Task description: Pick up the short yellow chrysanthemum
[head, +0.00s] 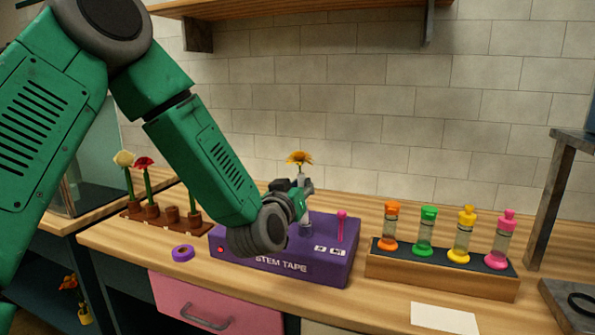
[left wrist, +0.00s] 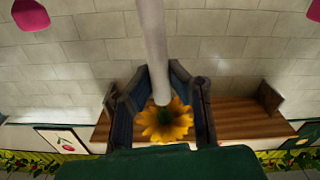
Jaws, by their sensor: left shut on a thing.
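The yellow chrysanthemum (head: 299,158) stands upright, its bloom above my left gripper (head: 304,187). My left gripper is shut on its pale stem, just above the purple stem tape box (head: 322,268). The left wrist view shows the yellow bloom (left wrist: 168,122) with its dark centre and the whitish stem running between the fingers of the left gripper (left wrist: 160,76). A pale part shows below the gripper at the box; whether the stem's lower end touches the box I cannot tell. My right gripper is not in view.
A wooden rack (head: 160,220) at the left holds a white and a red flower. A purple tape roll (head: 182,253) lies before it. A pink lever (head: 342,226) rises from the box. Right, a wooden block (head: 440,276) holds several coloured bottles. A white card (head: 444,318) lies in front.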

